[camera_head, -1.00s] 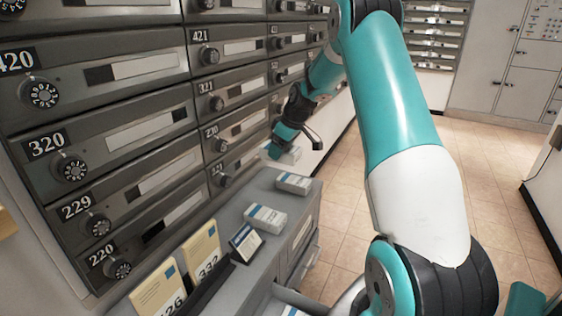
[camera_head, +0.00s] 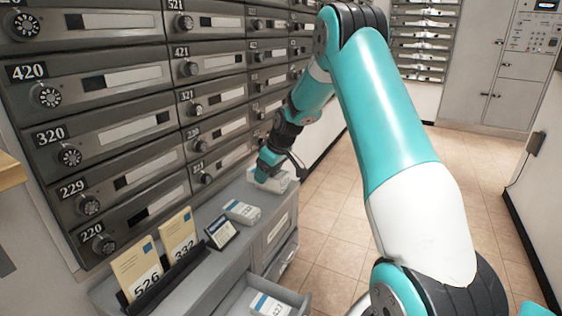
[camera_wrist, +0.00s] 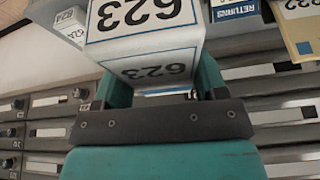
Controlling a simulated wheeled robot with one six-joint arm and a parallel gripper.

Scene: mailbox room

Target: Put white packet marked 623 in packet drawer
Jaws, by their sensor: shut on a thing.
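The white packet marked 623 (camera_wrist: 148,62) is between the fingers of my gripper (camera_wrist: 155,95) in the wrist view. Its printed number shows on two faces. In the head view my gripper (camera_head: 268,160) is low at the far end of the grey counter, shut on a white packet (camera_head: 274,181). I cannot tell there whether the packet touches the counter. An open grey drawer (camera_head: 240,296) sticks out at the bottom of the head view, with a white packet (camera_head: 270,304) inside.
Another white packet (camera_head: 241,211) lies on the counter (camera_head: 217,202), beside a small sign (camera_head: 221,232). Envelopes marked 332 (camera_head: 180,238) and 526 (camera_head: 138,270) stand in a black rack. Mailboxes (camera_head: 125,130) line the left wall. Tiled floor (camera_head: 330,225) is clear at right.

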